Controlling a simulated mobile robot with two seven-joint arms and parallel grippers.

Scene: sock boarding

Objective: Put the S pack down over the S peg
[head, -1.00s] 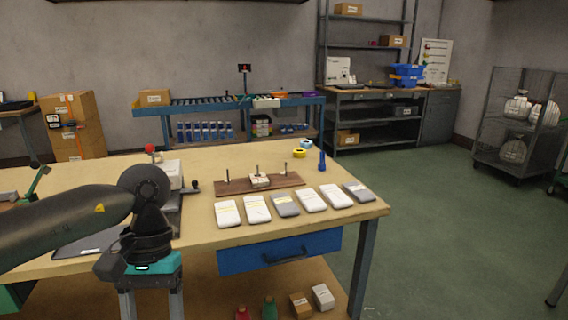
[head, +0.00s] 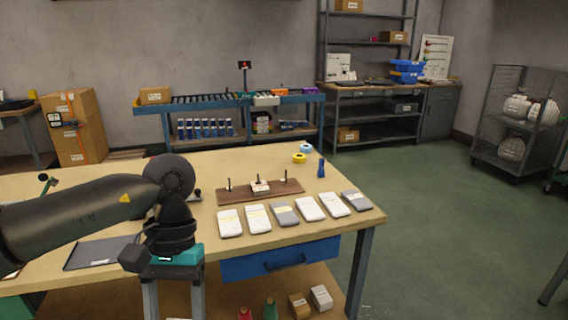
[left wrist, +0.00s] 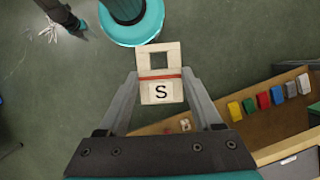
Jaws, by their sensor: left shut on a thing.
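The S pack (left wrist: 161,92), a pale flat pack with a square hole, a red band and a black letter S, is between the fingers of my left gripper (left wrist: 162,88) in the left wrist view. In the head view my left gripper (head: 173,305) points down in front of the table's near edge, its fingertips cut off by the frame. The brown peg board (head: 238,194) lies on the table with three upright pegs. A pale pack (head: 260,187) sits around the middle peg; the left peg (head: 229,185) and right peg (head: 285,175) are bare. Peg labels are too small to read. My right gripper is out of view.
A row of white and grey packs (head: 258,218) lies in front of the board. Yellow tape (head: 299,158) and a blue bottle (head: 321,168) stand behind it. A dark mat (head: 100,253) lies at the left. Below the tabletop is a blue drawer (head: 280,260).

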